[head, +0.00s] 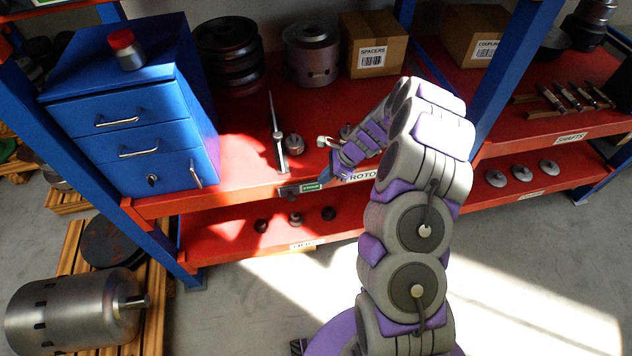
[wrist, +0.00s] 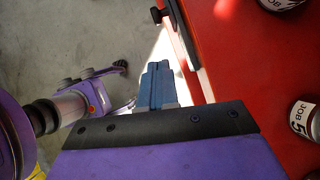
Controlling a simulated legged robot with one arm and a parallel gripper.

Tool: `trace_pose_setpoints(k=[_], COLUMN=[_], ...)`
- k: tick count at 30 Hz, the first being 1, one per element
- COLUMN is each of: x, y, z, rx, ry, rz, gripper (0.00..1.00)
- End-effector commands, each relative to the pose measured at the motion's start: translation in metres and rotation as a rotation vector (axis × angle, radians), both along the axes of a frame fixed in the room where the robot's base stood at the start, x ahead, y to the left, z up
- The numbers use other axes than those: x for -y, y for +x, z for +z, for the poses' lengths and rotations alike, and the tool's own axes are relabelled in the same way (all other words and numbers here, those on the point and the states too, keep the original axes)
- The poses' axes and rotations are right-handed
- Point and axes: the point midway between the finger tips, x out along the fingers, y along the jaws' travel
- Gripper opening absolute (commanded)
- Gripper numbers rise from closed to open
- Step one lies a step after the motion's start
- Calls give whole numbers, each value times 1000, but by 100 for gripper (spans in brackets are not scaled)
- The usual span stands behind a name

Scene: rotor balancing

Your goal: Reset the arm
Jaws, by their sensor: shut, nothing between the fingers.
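My gripper (head: 329,184) hangs at the front edge of the red shelf (head: 240,182) in the head view, with my arm bent over from the right. In the wrist view its blue fingers (wrist: 156,87) are shut together with nothing between them. They point past the shelf's edge, with the grey floor behind them. I cannot tell whether they touch the edge.
A blue drawer cabinet (head: 135,110) stands on the shelf's left, with a red-topped metal piece (head: 126,50) on it. A spacers box (head: 374,45), metal rotors and small parts share the shelf. A large metal cylinder (head: 72,310) lies at lower left.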

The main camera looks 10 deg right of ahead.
Motion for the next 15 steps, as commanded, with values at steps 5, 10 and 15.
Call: trace_pose_setpoints(k=[5, 10, 15], x=[8, 13, 12], y=[-1, -2, -3], z=[16, 19, 22], rx=[1, 0, 4], ry=[-3, 0, 1], rz=[1, 1, 12], gripper=[0, 0, 0])
